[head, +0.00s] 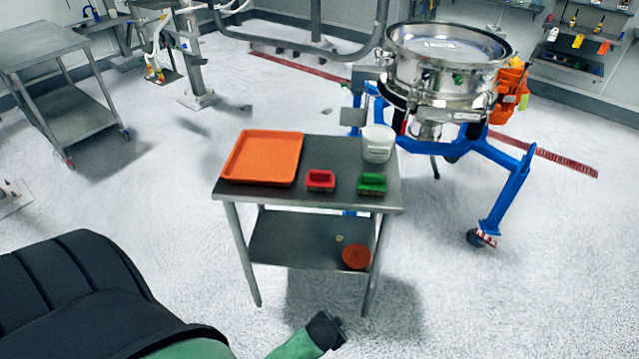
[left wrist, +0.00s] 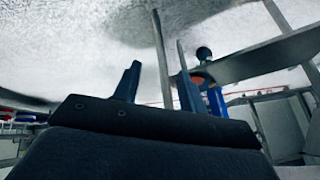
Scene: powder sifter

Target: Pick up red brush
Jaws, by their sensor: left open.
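The red brush (head: 320,179) lies on the upper top of a small metal table (head: 330,150), near its front edge and in the middle. In the left wrist view my left gripper (left wrist: 158,54) is open, with its two dark fingers apart and nothing between them. A table leg shows behind the fingers there. In the head view a dark end of my arm (head: 325,330) shows at the bottom, below and in front of the table, apart from the brush. The red brush cannot be made out in the left wrist view. My right gripper is not in view.
A green brush (head: 372,184) lies right of the red one. An orange tray (head: 264,157) is at the left and a white bucket (head: 378,143) behind the green brush. The lower shelf (head: 300,240) holds a round orange item (head: 356,256). A steel sifter (head: 445,65) on a blue frame stands behind.

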